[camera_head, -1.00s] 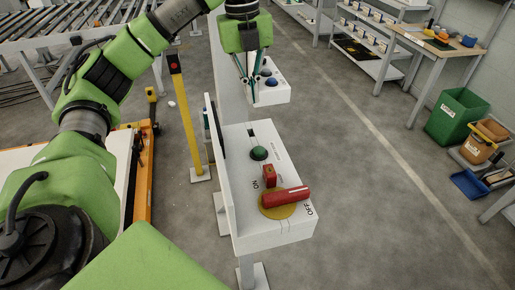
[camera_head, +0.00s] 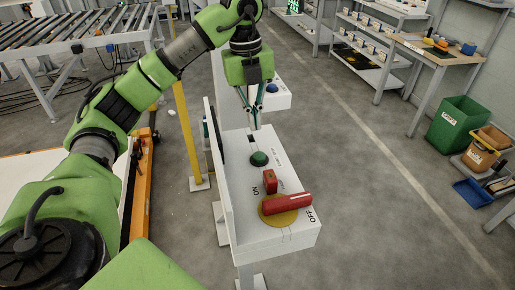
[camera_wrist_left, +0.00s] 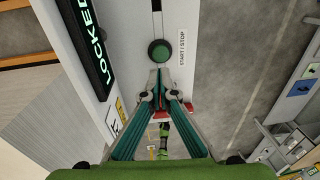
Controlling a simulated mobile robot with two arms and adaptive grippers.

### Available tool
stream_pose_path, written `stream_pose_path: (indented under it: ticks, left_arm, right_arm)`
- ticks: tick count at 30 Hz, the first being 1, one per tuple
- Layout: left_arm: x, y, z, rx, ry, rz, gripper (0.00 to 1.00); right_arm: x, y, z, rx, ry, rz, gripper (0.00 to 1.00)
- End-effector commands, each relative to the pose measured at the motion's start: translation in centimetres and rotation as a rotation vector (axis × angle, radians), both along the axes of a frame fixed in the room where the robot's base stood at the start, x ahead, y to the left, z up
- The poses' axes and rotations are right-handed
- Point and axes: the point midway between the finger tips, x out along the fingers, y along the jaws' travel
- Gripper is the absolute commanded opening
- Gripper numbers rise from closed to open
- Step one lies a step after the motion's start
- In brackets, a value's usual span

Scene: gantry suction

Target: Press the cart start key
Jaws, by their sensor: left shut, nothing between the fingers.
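A round green button (camera_head: 259,158) sits on the top of a white control box (camera_head: 240,215). In the left wrist view the green button (camera_wrist_left: 159,50) stands beside a START/STOP label. My left gripper (camera_head: 254,128) points down over the far end of this box, beyond the green button. Its fingers are shut and empty. In the left wrist view the closed tips (camera_wrist_left: 160,70) show close to the button's edge; I cannot tell whether they touch it. My right gripper is not in view.
The box also bears a red block (camera_head: 270,181) and a red rotary handle (camera_head: 287,204) on a yellow disc marked ON and OFF. A lit LOCKED display (camera_wrist_left: 87,38) stands beside the button. A blue button (camera_head: 272,88) is on a box behind. A yellow post (camera_head: 187,130) stands left.

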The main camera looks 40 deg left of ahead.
Motion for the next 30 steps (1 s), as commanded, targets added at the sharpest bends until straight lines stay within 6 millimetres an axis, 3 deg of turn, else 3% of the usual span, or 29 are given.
stream_pose_path:
  ticks: [6,12,30]
  left_arm:
    - [0.0,-0.3,-4.6,0.002,0.006,0.0,0.0]
    - [0.2,-0.6,-7.4,0.001,0.003,0.0,0.0]
    - [0.3,-0.7,-9.3,0.001,0.001,0.0,0.0]
  right_arm:
    - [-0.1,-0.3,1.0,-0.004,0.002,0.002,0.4]
    - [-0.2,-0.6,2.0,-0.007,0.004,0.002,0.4]
    - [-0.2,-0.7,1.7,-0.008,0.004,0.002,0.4]
